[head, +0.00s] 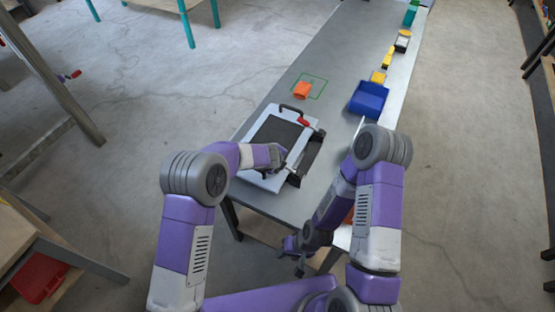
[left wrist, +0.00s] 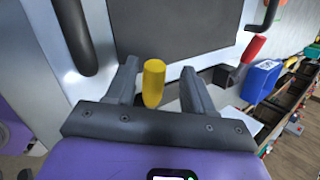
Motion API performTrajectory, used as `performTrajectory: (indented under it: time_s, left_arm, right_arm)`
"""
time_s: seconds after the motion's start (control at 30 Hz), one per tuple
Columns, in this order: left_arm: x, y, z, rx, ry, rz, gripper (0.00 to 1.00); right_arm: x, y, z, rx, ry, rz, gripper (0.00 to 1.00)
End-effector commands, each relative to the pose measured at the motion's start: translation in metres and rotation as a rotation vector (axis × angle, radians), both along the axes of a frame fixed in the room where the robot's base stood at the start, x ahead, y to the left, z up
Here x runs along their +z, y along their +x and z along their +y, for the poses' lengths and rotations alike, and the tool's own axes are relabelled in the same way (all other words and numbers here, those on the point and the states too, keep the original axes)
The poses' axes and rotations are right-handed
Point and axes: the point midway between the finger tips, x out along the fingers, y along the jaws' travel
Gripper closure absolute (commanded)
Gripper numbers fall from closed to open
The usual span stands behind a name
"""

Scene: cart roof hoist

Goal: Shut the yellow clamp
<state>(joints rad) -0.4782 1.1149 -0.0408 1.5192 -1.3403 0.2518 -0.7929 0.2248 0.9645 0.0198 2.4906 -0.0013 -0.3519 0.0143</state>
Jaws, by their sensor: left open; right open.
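The yellow clamp's handle (left wrist: 153,83) shows in the left wrist view, between the two fingers of my left gripper (left wrist: 160,76). The fingers are open, with a gap visible on each side of the handle. In the head view my left gripper (head: 274,166) is over the near part of the white panel (head: 258,180), and it hides the yellow clamp there. A red clamp handle (head: 303,122) is at the panel's far right corner, also in the left wrist view (left wrist: 254,48). My right gripper (head: 300,258) is open and empty, low beside the table's near end.
The panel has a dark middle (head: 275,135) and a black grab handle (head: 292,108), and lies on the long grey table (head: 330,70). The table's left side is clear.

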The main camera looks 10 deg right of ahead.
Motion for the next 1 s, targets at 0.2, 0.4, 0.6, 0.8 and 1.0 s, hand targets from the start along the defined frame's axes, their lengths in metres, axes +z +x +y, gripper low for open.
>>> performTrajectory:
  time_s: [0.2, 0.4, 0.6, 0.8, 1.0]
  left_arm:
    - [0.030, -0.018, 0.008, 0.000, -0.001, -0.001, 0.47]
    - [0.046, -0.028, 0.013, 0.000, -0.001, 0.001, 0.47]
    - [0.047, -0.030, 0.013, 0.001, 0.000, 0.002, 0.47]
    - [0.047, -0.029, 0.013, 0.000, -0.001, 0.001, 0.47]
    - [0.047, -0.029, 0.013, -0.001, -0.001, 0.001, 0.47]
  right_arm:
    - [-0.001, 0.000, 0.000, 0.000, 0.000, 0.000, 0.57]
    - [0.000, 0.000, 0.000, 0.000, 0.000, 0.000, 0.57]
    - [0.000, 0.000, 0.000, 0.000, 0.000, 0.000, 0.57]
    - [0.000, 0.000, 0.000, 0.000, 0.000, 0.000, 0.57]
    - [0.000, 0.000, 0.000, 0.000, 0.000, 0.000, 0.57]
